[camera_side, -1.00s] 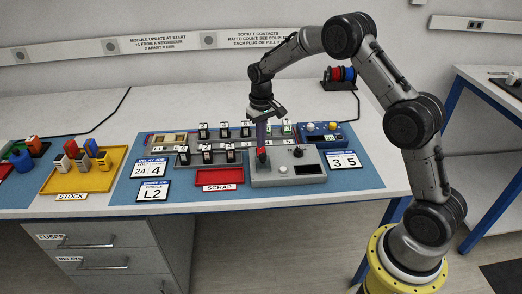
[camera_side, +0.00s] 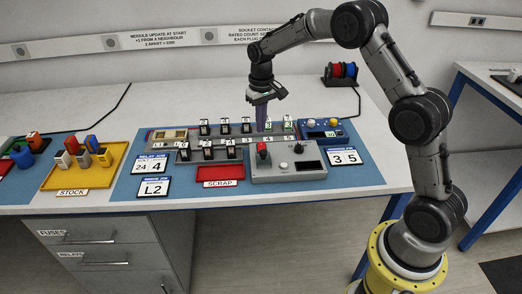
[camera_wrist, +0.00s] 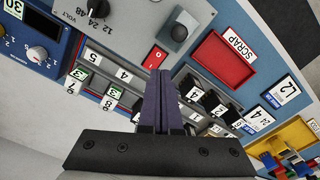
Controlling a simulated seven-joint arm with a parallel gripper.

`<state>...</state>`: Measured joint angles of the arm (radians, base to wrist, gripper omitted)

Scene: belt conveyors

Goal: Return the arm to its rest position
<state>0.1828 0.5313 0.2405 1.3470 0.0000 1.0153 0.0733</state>
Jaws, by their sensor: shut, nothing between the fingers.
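My gripper (camera_side: 262,126) points down above the bench, over the socket rows and behind the grey control box. Its fingers are shut with nothing between them. In the wrist view the closed fingers (camera_wrist: 162,88) stand in the middle, in front of the numbered sockets. The grey control box (camera_side: 287,174) has a red switch (camera_side: 263,152) on its top left and a dark knob (camera_side: 298,148) on its right. The red switch also shows in the wrist view (camera_wrist: 155,57), just beyond the fingertips, apart from them.
Black modules (camera_side: 207,151) stand in rows left of my gripper. A red scrap tray (camera_side: 220,172) and a yellow stock tray (camera_side: 83,178) lie further left. A blue box with knobs (camera_side: 321,127) and wire spools (camera_side: 341,72) are to the right. The air above the bench is clear.

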